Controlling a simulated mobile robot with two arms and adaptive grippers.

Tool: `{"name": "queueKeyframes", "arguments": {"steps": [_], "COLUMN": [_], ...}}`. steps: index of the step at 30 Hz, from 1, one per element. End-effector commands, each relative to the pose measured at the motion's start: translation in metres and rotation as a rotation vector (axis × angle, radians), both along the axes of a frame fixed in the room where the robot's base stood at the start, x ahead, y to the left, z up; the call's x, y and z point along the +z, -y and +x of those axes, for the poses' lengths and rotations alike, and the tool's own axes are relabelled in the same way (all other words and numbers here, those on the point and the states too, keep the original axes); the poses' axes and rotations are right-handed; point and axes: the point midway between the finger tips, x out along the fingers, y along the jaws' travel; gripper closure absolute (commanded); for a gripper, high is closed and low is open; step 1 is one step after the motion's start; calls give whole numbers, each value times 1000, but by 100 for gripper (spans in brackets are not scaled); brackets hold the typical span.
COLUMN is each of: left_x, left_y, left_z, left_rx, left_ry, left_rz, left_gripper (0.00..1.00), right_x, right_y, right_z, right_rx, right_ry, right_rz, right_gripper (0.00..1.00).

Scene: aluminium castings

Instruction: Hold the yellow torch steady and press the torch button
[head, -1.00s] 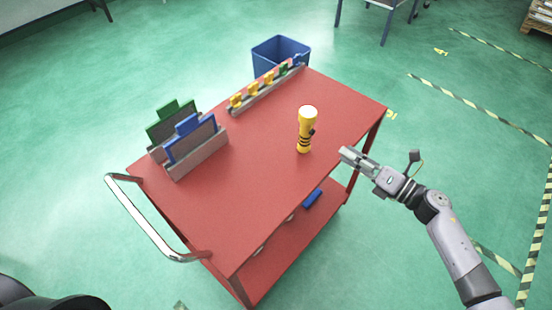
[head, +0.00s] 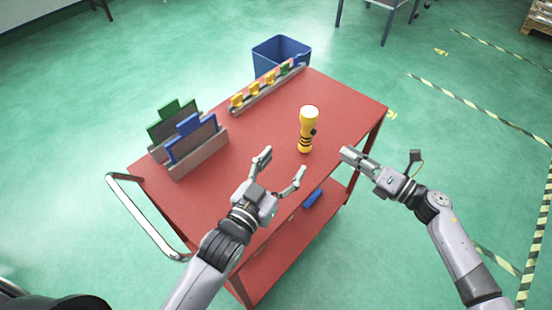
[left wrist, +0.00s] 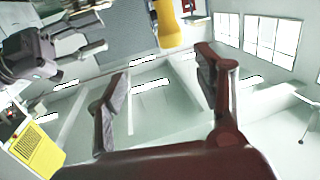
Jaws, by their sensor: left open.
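The yellow torch (head: 306,120) stands upright on the red cart top, wide pale end up, with dark bands near its base. A small dark part, perhaps the button (head: 313,132), sticks out on its right side. My left gripper (head: 281,168) is open and empty, in front and left of the torch, fingers pointing towards it. In the left wrist view the torch (left wrist: 167,25) shows at the top, beyond the open fingers and cut off by the edge. My right gripper (head: 344,154) is right of the torch, apart from it; its finger gap is unclear.
A grey rack (head: 205,158) with green and blue framed panels stands at the cart's left. A rail (head: 262,94) with several yellow pieces runs along the back edge. A blue bin (head: 282,54) stands behind the red cart (head: 240,130). The top around the torch is clear.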

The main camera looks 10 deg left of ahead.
Motion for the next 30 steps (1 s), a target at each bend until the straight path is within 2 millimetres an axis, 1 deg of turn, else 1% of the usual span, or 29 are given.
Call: {"name": "queueKeyframes", "arguments": {"steps": [1, 3, 8, 11, 24, 30], "left_x": [5, 9, 12, 12, 12, 12], "left_y": [-6, -11, -9, -3, 29, 41], "left_z": [4, 8, 21, 37, 119, 150], "left_rx": [10, 19, 23, 23, 22, 22], "left_ry": [16, 31, 40, 41, 38, 38], "left_rz": [-12, -22, -29, -30, -27, -27], "left_gripper": [38, 38, 38, 38, 38, 38], "right_x": [0, 0, 0, 0, 0, 0], "right_y": [0, 0, 0, 0, 0, 0], "right_z": [0, 0, 0, 0, 0, 0], "right_rx": [0, 0, 0, 0, 0, 0], "right_ry": [0, 0, 0, 0, 0, 0], "right_rz": [0, 0, 0, 0, 0, 0], "right_gripper": [67, 67, 67, 67, 67, 67]}}
